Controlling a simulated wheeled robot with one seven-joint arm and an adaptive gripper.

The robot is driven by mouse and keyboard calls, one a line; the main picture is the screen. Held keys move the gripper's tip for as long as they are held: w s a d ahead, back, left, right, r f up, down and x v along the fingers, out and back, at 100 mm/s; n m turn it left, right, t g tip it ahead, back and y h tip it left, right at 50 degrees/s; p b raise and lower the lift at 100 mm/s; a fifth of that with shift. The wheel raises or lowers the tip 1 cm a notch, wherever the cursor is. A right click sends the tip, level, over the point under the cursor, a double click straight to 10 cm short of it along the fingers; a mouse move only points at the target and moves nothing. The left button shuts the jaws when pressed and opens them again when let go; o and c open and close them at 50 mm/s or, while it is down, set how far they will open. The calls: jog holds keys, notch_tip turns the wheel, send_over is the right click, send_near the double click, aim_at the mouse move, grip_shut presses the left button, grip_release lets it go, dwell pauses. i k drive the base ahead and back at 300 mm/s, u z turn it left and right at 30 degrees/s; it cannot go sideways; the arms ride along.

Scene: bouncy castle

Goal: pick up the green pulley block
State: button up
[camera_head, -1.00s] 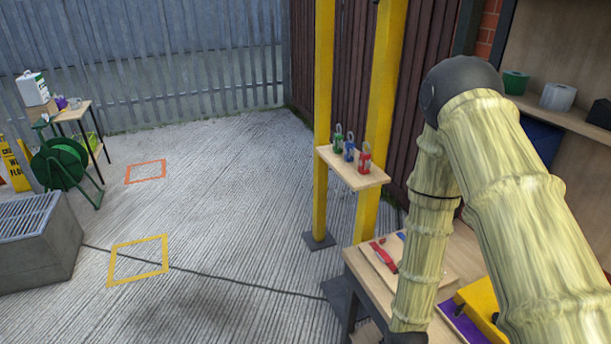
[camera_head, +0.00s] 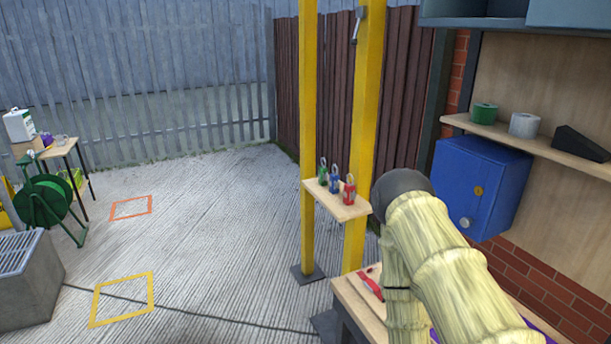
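The green pulley block (camera_head: 323,171) stands at the left end of a small wooden shelf (camera_head: 340,207) fixed between two yellow posts. A blue pulley block (camera_head: 334,180) and a red pulley block (camera_head: 349,190) stand to its right in a row. My arm, with a bamboo-like surface, reaches in from the lower right, to the right of the shelf and apart from the green block. My gripper is not visible; the lower end of my arm runs out of the bottom of the picture.
A workbench (camera_head: 350,298) with a red tool stands below the shelf. A blue cabinet (camera_head: 478,190) and a wall shelf (camera_head: 540,141) with tape rolls are at right. The middle floor is clear.

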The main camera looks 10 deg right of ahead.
aim_at(323, 170)
jog(key=u, duration=0.4)
jog(key=k, duration=0.45)
jog(key=u, duration=1.1)
jog(key=i, duration=3.45)
jog(key=z, duration=1)
jog(key=i, duration=0.95)
jog(key=z, duration=1.55)
jog(key=i, duration=0.5)
jog(key=z, duration=0.3)
